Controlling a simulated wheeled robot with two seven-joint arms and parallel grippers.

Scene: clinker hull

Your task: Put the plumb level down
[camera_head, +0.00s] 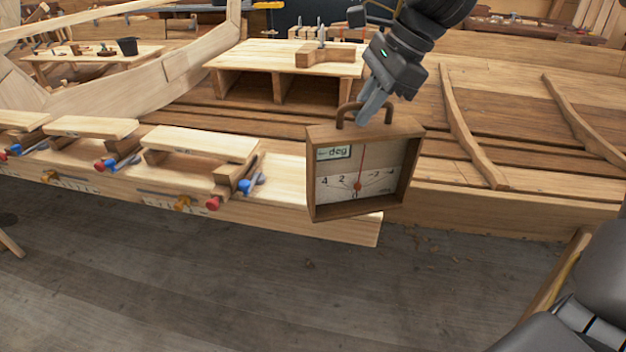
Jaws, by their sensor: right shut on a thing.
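The plumb level (361,204) is a wooden box with a pale dial, a red needle and a "deg" label. My right gripper (366,112) is shut on its dark top handle and holds it from above. The level hangs slightly tilted in front of the hull, overlapping the right end of the pale plank. I cannot tell whether its underside touches anything. My left gripper is not in view.
A pale plank (345,223) carries several wooden blocks and clamps with red, blue and orange knobs. A low wooden bench (262,57) with a block on it stands behind. Curved ribs (466,130) line the hull at right. The floor (200,290) in front is mostly clear.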

